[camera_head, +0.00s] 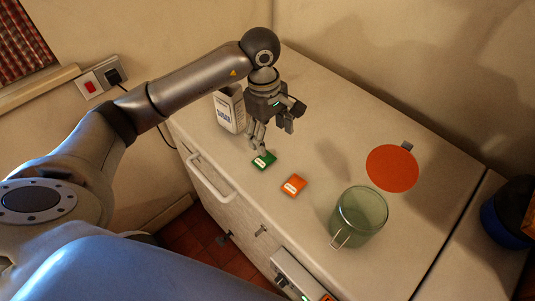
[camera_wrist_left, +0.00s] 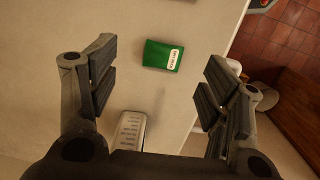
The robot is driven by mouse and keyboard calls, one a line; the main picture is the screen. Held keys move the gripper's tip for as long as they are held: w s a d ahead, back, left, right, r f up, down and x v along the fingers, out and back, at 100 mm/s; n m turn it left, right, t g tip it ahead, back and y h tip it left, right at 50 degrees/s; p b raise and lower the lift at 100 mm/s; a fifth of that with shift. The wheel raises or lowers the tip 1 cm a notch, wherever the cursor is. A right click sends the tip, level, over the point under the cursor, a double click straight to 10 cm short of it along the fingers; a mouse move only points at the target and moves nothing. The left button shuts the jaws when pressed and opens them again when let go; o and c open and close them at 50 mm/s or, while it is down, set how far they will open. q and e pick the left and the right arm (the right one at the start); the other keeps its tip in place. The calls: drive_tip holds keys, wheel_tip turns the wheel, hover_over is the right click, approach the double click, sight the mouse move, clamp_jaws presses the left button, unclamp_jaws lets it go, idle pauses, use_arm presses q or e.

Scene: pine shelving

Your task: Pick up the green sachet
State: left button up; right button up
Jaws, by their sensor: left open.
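The green sachet (camera_head: 264,161) with a white label lies flat on the pale counter near its front edge. It also shows in the left wrist view (camera_wrist_left: 161,55), at the top between the open fingers. My left gripper (camera_head: 272,128) is open and empty above the counter, just behind the green sachet in the head view; in the left wrist view (camera_wrist_left: 158,85) its fingers stand wide apart. No contact with the sachet shows. My right gripper is not in view.
An orange sachet (camera_head: 294,186) lies to the right of the green one. A white sugar container (camera_head: 230,108) stands close behind my left gripper. A green glass mug (camera_head: 358,215) and a round red disc (camera_head: 392,168) are further right. The counter (camera_head: 330,110) behind is clear.

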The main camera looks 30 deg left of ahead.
use_arm(q)
drive_tip(key=a, duration=0.2)
drive_tip(key=y+p, duration=0.1)
drive_tip(key=p, duration=0.1)
hover_over(264, 160)
drive_tip(key=a, duration=0.1)
drive_tip(key=f, duration=0.3)
drive_tip(key=w+f, duration=0.1)
drive_tip(key=shift+a+f, duration=0.1)
drive_tip(key=shift+f, duration=0.3)
drive_tip(key=shift+s+f+p, duration=0.1)
drive_tip(key=shift+f+p, duration=0.25)
drive_tip(key=shift+f, duration=0.2)
wheel_tip(264, 160, down, 3)
drive_tip(key=shift+f+p, duration=0.15)
drive_tip(key=shift+p, duration=0.65)
drive_tip(key=shift+f, duration=0.45)
drive_tip(key=c, duration=0.9)
